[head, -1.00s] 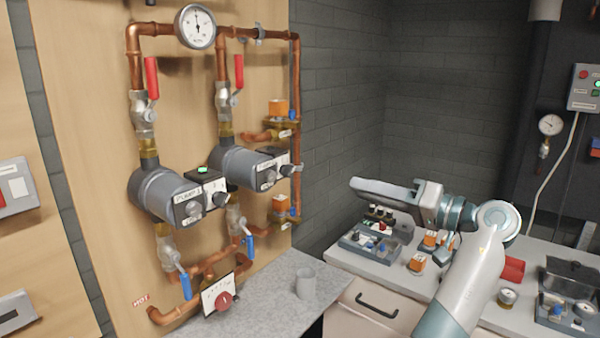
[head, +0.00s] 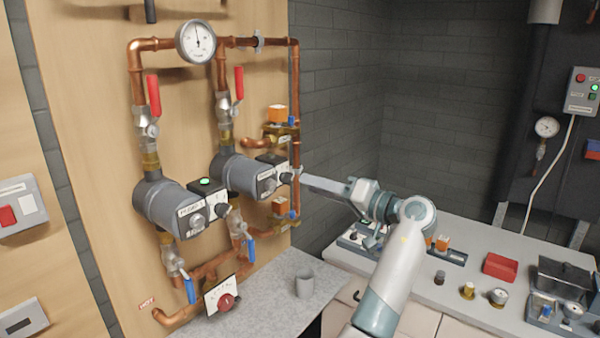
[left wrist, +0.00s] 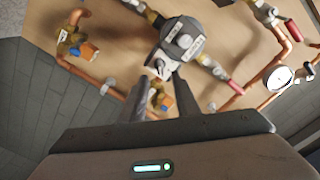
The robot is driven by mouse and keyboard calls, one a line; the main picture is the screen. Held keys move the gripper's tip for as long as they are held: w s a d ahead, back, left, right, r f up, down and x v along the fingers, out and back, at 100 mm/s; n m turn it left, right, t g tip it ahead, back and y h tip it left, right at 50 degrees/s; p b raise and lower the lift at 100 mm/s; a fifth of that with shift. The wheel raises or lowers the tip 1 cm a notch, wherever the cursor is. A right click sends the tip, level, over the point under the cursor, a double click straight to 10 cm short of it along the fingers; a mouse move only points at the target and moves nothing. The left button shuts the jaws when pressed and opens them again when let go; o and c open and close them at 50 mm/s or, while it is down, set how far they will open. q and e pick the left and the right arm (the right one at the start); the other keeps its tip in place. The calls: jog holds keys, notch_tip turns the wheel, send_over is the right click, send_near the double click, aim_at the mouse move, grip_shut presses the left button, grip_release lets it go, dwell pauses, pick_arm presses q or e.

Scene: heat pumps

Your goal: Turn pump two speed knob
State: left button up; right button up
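Pump two (head: 238,172), the grey right-hand pump on the wooden panel, has a box (head: 272,160) with a small dark knob (head: 286,178) on its front. The pump also shows in the left wrist view (left wrist: 184,42), with the knob (left wrist: 158,70) on its near side. My left gripper (head: 301,176) is just right of this knob in the head view. In the left wrist view my two fingers (left wrist: 162,86) are apart, with the knob between or just beyond their tips. I cannot tell whether they touch it. My right gripper is not in view.
Pump one (head: 170,205) is left of pump two. Copper pipes (head: 296,90) and red-handled valves (head: 238,78) surround the pumps. A grey cup (head: 305,284) stands on the ledge below. A worktop (head: 470,262) with parts lies at right.

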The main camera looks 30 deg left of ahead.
aim_at(292, 177)
pick_arm(q)
jog(key=a+p, duration=0.1)
jog(key=a, duration=0.2)
jog(key=shift+w+a+r, duration=0.1)
jog(key=shift+w+a, duration=0.05)
jog(key=shift+a, duration=0.25)
jog(key=shift+a+p, duration=0.35)
jog(key=shift+a, duration=0.25)
grip_shut()
